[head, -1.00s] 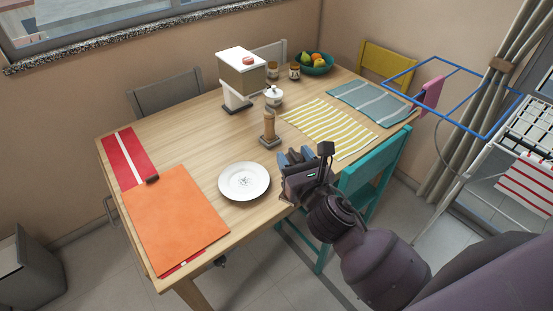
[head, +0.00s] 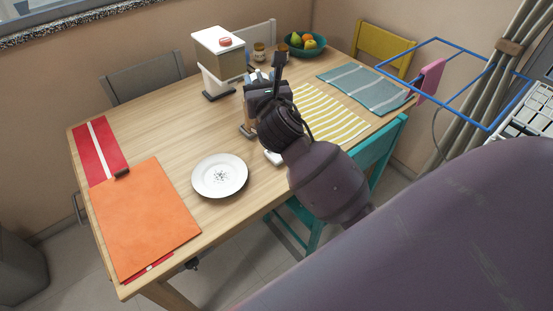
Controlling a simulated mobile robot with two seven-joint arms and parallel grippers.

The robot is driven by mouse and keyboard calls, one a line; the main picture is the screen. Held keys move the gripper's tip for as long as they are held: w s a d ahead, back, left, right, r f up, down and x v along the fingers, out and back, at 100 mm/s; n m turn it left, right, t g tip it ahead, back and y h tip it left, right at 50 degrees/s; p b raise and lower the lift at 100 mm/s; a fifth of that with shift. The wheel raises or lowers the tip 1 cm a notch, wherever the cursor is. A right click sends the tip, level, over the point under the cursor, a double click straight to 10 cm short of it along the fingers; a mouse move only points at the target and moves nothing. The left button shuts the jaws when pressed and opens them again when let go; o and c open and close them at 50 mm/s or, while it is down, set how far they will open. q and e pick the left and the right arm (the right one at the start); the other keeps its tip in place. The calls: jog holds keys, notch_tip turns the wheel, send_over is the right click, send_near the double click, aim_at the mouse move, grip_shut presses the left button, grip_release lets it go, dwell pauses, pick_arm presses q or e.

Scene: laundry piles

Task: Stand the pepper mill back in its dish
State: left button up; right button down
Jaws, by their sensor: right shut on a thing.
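The wooden pepper mill (head: 247,117) stands near the middle of the table, mostly hidden behind my right gripper. A strip of its brown side shows, with a small grey base (head: 248,132) under it. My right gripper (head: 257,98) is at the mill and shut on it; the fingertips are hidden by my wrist. A round white dish (head: 219,176) with dark specks in its middle lies to the left and nearer, with nothing standing on it. My left gripper is not in view.
A white dispenser (head: 219,58) stands behind the mill. Jars (head: 259,52) and a fruit bowl (head: 306,47) are at the back. A striped yellow mat (head: 330,116) lies to the right, an orange mat (head: 145,218) to the left. The wood between dish and mill is clear.

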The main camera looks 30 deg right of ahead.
jog(key=w+d+m+g+h+b, duration=0.25)
jog(key=w+d+h, duration=0.2)
jog(key=d, duration=0.25)
pick_arm(q)
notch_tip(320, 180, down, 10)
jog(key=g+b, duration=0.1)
jog(key=b, duration=0.7)
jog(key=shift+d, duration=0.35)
pick_arm(e)
notch_tip(320, 180, down, 19)
jog(key=shift+d+f+m, duration=0.15)
jog(key=shift+d+m, duration=0.2)
jog(key=shift+d, duration=0.1)
jog(key=c, duration=0.9)
grip_release()
jog(key=shift+w+f, duration=0.1)
jog(key=shift+w, duration=0.05)
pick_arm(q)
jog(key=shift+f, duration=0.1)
pick_arm(e)
jog(key=o, duration=0.4)
